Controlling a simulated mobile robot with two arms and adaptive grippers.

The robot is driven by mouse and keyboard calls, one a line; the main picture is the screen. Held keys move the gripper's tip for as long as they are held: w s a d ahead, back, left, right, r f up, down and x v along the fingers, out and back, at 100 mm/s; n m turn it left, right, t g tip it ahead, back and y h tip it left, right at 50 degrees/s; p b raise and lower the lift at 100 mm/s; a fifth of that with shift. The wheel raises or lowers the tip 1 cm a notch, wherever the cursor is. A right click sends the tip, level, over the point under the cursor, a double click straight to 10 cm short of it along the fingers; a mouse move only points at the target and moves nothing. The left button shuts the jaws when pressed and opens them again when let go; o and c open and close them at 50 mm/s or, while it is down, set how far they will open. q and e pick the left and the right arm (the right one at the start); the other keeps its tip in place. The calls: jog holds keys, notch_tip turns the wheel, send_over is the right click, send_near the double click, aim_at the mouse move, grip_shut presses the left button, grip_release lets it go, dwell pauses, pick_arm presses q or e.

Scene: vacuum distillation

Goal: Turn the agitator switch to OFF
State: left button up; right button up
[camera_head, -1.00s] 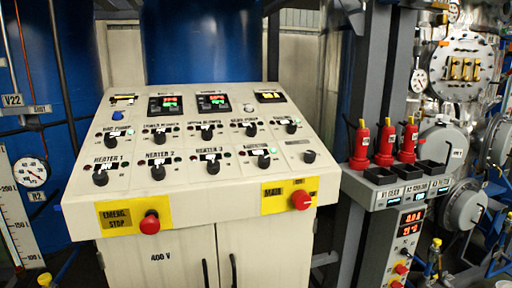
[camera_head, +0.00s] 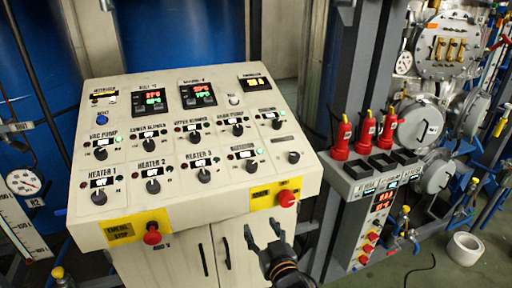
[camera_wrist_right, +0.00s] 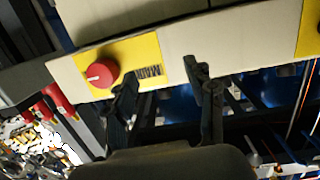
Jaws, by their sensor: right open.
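My right gripper (camera_head: 262,231) is open and empty below the panel's front edge, in front of the cabinet and apart from the switch. In the right wrist view its open fingers (camera_wrist_right: 160,80) show beside the yellow MAIN plate. The switch is not visible there. My left gripper is not in view.
A red main knob (camera_head: 287,199) is on the panel's front face, close above my right gripper; it also shows in the right wrist view (camera_wrist_right: 102,73). A red emergency stop (camera_head: 152,235) is at left. Red bottle-like items (camera_head: 366,133) stand on a rack at right.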

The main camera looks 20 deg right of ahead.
jog(key=t+p, duration=0.1)
jog(key=t, duration=0.1)
send_near(253, 168)
jog(key=s, duration=0.4)
jog(key=shift+m+h, duration=0.4)
jog(key=w+p, duration=0.1)
jog(key=w, duration=0.3)
jog(key=w+p, duration=0.2)
jog(key=w, duration=0.2)
jog(key=w+p, duration=0.1)
jog(key=w, duration=0.3)
jog(key=shift+r, duration=0.25)
jog(key=shift+w+f+p, duration=0.15)
jog(key=shift+w+p, duration=0.2)
jog(key=shift+w, duration=0.55)
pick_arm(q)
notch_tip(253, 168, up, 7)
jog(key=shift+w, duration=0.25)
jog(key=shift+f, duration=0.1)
pick_arm(e)
grip_shut()
